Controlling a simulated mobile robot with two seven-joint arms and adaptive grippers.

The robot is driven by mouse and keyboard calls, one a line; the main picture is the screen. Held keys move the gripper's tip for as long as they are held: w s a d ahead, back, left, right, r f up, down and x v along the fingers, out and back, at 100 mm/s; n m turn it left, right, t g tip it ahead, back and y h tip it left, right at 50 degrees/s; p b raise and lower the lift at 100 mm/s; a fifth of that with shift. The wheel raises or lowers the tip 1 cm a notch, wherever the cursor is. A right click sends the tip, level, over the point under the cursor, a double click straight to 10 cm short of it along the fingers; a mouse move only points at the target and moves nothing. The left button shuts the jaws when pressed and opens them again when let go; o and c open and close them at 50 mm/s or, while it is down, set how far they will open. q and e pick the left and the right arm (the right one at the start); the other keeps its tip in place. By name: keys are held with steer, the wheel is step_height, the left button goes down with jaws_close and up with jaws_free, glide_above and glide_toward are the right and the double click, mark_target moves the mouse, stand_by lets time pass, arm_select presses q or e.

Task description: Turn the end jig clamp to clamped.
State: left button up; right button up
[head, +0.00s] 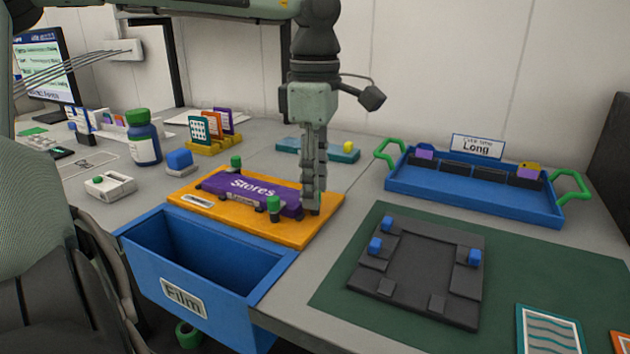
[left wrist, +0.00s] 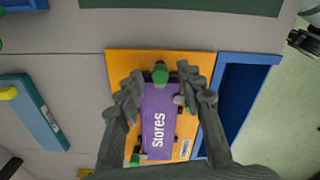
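An orange jig board (head: 322,222) carries a purple block marked "Stores" (head: 245,187). In the left wrist view green-topped clamps sit around the block: the end clamp (left wrist: 160,72) at its upper end, a side clamp (left wrist: 180,100) and another at the lower left (left wrist: 136,156). The head view shows the side clamp (head: 274,206) and the far clamp (head: 236,162); my gripper hides the end clamp there. My left gripper (head: 311,206) points down at the board's right end. Its fingers (left wrist: 160,78) are apart, one either side of the end clamp; contact cannot be told. My right gripper is out of view.
An open blue drawer marked "Film" (head: 185,297) juts out in front of the board. A blue tray with green handles (head: 470,203) and a black frame with blue clamps (head: 420,265) stand right. A teal strip (head: 288,147) lies behind; a green-capped bottle (head: 145,145) stands left.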

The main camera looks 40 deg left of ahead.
arm_select(q)
steer(key=shift+r, duration=0.1)
step_height(320, 180, up, 12)
stand_by(0.5)
steer(key=shift+s, duration=0.1)
stand_by(0.4)
